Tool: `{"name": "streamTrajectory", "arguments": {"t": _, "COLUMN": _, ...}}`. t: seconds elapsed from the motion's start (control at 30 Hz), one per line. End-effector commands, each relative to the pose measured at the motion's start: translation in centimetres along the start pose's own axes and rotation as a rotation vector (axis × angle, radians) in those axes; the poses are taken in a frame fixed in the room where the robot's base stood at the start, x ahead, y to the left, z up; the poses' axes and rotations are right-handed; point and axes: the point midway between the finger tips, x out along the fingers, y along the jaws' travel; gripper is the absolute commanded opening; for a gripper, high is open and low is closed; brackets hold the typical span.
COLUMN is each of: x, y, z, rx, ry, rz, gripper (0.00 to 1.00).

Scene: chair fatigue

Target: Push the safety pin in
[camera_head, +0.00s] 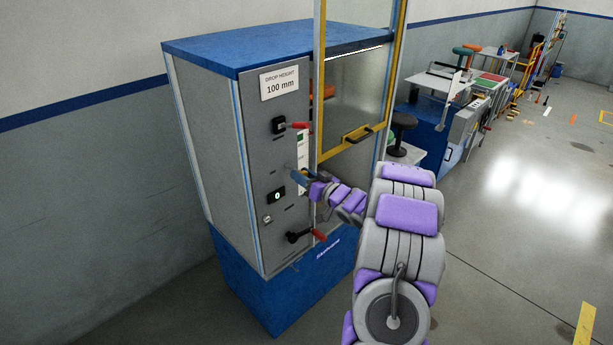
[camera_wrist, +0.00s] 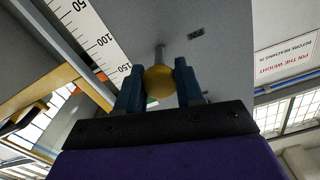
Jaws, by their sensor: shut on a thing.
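The safety pin (camera_wrist: 159,82) has a round yellow knob on a grey shaft that runs into the machine's grey front panel (camera_wrist: 215,45). Some of the shaft shows between knob and panel. My gripper (camera_head: 298,176) is at the front panel (camera_head: 252,120) of the blue-topped machine in the head view, at mid height. Its two blue fingers are shut on the yellow knob, one on each side, in the wrist view. In the head view the fingers hide the knob.
A yellow-framed clear door (camera_head: 355,95) stands to the right. Open floor (camera_head: 520,220) lies to the right.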

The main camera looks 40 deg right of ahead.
Motion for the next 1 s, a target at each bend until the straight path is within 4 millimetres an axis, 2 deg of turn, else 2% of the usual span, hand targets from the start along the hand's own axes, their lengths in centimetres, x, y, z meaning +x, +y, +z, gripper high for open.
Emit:
{"name": "streamTrajectory", "arguments": {"t": 0.17, "x": 1.8, "y": 0.0, "z": -0.2, "rx": 0.002, "ry": 0.0, "rz": 0.002, "gripper": 0.0}}
{"name": "streamTrajectory", "arguments": {"t": 0.43, "x": 1.9, "y": 0.1, "z": -0.1, "rx": 0.001, "ry": 0.003, "rz": 0.003, "gripper": 0.0}}
{"name": "streamTrajectory", "arguments": {"t": 0.47, "x": 1.8, "y": 0.1, "z": -0.1, "rx": 0.001, "ry": 0.003, "rz": 0.003, "gripper": 0.38}}
{"name": "streamTrajectory", "arguments": {"t": 0.5, "x": 1.9, "y": 0.1, "z": -0.1, "rx": 0.0, "ry": 0.003, "rz": 0.003, "gripper": 0.41}}
{"name": "streamTrajectory", "arguments": {"t": 0.73, "x": 1.9, "y": 0.0, "z": -0.1, "rx": 0.0, "ry": 0.002, "rz": 0.001, "gripper": 0.63}}
{"name": "streamTrajectory", "arguments": {"t": 1.0, "x": 1.7, "y": -0.2, "z": -0.1, "rx": 0.0, "ry": 0.001, "rz": 0.001, "gripper": 0.63}}
